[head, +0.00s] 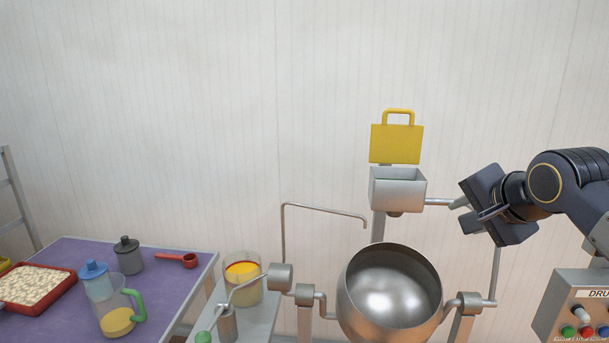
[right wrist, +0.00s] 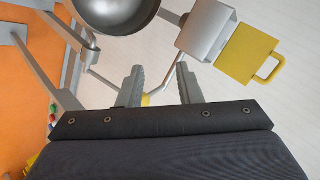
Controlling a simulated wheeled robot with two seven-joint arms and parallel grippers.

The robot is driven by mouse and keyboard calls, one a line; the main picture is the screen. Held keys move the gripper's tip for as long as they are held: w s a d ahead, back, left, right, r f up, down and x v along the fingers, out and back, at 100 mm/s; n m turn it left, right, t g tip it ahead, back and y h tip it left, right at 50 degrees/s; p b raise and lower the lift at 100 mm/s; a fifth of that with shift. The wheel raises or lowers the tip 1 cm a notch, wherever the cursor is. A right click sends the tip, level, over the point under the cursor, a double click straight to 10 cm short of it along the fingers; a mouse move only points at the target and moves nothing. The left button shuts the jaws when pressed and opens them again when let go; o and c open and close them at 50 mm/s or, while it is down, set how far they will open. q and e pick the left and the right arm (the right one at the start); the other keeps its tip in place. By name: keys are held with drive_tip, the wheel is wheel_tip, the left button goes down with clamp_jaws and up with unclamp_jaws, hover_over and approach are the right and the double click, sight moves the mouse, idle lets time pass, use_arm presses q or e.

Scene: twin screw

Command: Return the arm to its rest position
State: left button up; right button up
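My right arm comes in from the right in the head view. Its dark right gripper (head: 470,210) is beside the outer end of the grey lever (head: 437,202) on the hopper. In the right wrist view its two fingers (right wrist: 160,88) stand apart, with no object clearly held between them. A bent metal rod (right wrist: 178,75) shows beyond the fingers; I cannot tell whether they touch it. My left gripper is not in view.
A steel bowl (head: 390,295) hangs on a pipe frame below the metal hopper (head: 398,190) with its raised yellow lid (head: 397,145). A control box (head: 575,300) stands at the lower right. A purple table (head: 75,257) with containers is at left.

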drive_tip(key=s+a+f+n+g+y, duration=0.1)
drive_tip(key=s+a+f+n, duration=0.1)
drive_tip(key=s+f, duration=0.6)
drive_tip(key=s+a+f+n+g+y, duration=0.1)
drive_tip(key=s+a+f+n+g, duration=0.1)
drive_tip(key=s+f+n, duration=0.3)
drive_tip(key=s+a+f+n+g+y, duration=0.1)
drive_tip(key=s+a+f+n, duration=0.2)
drive_tip(key=s+f, duration=0.9)
drive_tip(key=shift+s+f+n+g, duration=0.3)
drive_tip(key=shift+s+f+g, duration=0.1)
drive_tip(key=shift+s, duration=0.3)
drive_tip(key=shift+w+a, duration=0.1)
